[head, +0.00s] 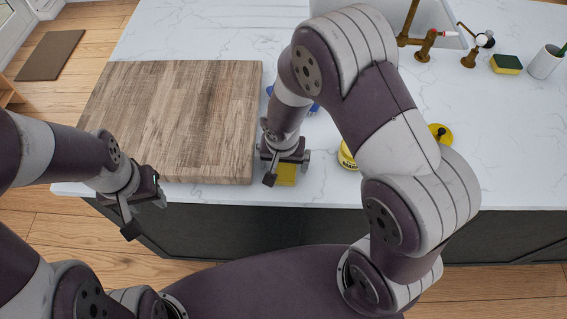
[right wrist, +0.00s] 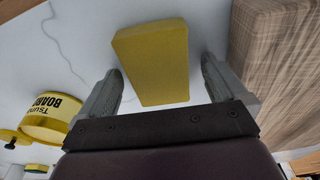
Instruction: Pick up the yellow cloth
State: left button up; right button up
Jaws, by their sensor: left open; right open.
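The yellow cloth (head: 287,174) lies on the white marble counter, close to its front edge and just right of the wooden board. It looks like a small yellow block in the right wrist view (right wrist: 151,60). My right gripper (head: 284,170) is over it and partly hides it in the head view. In the right wrist view my right gripper (right wrist: 158,78) is open, with one finger on each side of the cloth and gaps visible between. My left gripper (head: 140,212) is open and empty in front of the counter edge at left.
A large wooden board (head: 180,115) lies left of the cloth. A yellow tin (head: 346,157) stands to the right, also in the right wrist view (right wrist: 50,118). A sponge (head: 506,64), a white cup (head: 545,62) and brass taps (head: 424,46) are at the back right.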

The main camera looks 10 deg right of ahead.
jog(key=shift+s, duration=0.1)
jog(key=c, duration=1.1)
jog(key=shift+r, duration=0.1)
notch_tip(320, 180, up, 4)
jog(key=shift+r, duration=0.15)
jog(key=s+d+r, duration=0.2)
jog(key=d, duration=0.1)
jog(key=s+d+r, duration=0.2)
jog(key=d, duration=0.1)
jog(key=s+d+r, duration=0.2)
jog(key=s+d, duration=0.1)
jog(key=shift+s+d+r+b, duration=0.1)
jog(key=shift+r+b, duration=0.25)
jog(key=shift+o, duration=1.4)
jog(key=shift+c, duration=1.1)
